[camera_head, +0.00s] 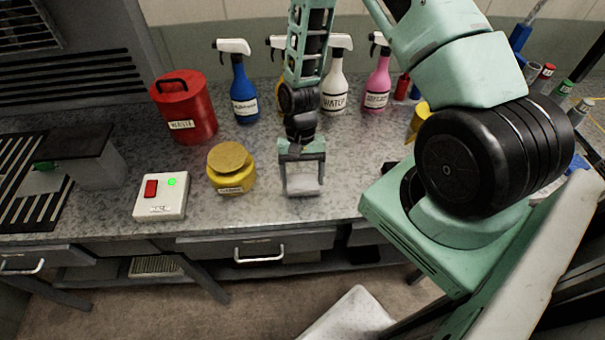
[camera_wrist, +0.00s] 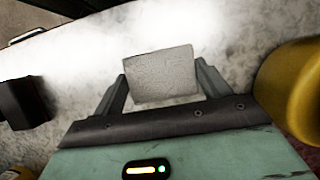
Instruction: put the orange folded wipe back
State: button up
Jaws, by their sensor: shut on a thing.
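My gripper (camera_head: 303,188) is over the front part of the grey speckled worktop, just right of the yellow jar. It is shut on a folded wipe (camera_wrist: 161,75), which sits between the two fingers (camera_wrist: 163,85). The wipe looks whitish grey in both views, not orange; it also shows as a pale patch in the head view (camera_head: 302,184). Whether it touches the worktop I cannot tell. No orange wipe shows in either view.
A yellow jar (camera_head: 231,168) stands close left of my gripper. A switch box (camera_head: 160,196) and a red canister (camera_head: 184,108) are further left. Spray bottles (camera_head: 335,80) stand along the back. The worktop's front edge (camera_head: 280,229) is near.

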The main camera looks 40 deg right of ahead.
jog(key=shift+f, duration=0.2)
jog(key=shift+f, duration=0.15)
jog(key=o, duration=1)
jog(key=shift+c, duration=0.2)
jog(key=b+v, duration=0.4)
jog(key=v, duration=0.7)
jog(key=s+a+r+n+t+h, duration=0.1)
jog(key=s+a+r+n, duration=0.15)
jog(key=a+r, duration=0.3)
jog(key=s+a+r+n+h, duration=0.1)
jog(key=s+a+r+n, duration=0.1)
jog(key=a+r+n, duration=0.3)
jog(key=s+a+r+n+t, duration=0.1)
jog(key=s+a+r+n, duration=0.1)
jog(key=s, duration=0.4)
jog(key=s+a+r+n+t, duration=0.1)
jog(key=s+a+r+n, duration=0.2)
jog(key=s+a+n, duration=0.2)
jog(key=shift+s+a+r+t, duration=0.4)
jog(key=shift+s+a, duration=0.5)
jog(key=shift+a, duration=0.2)
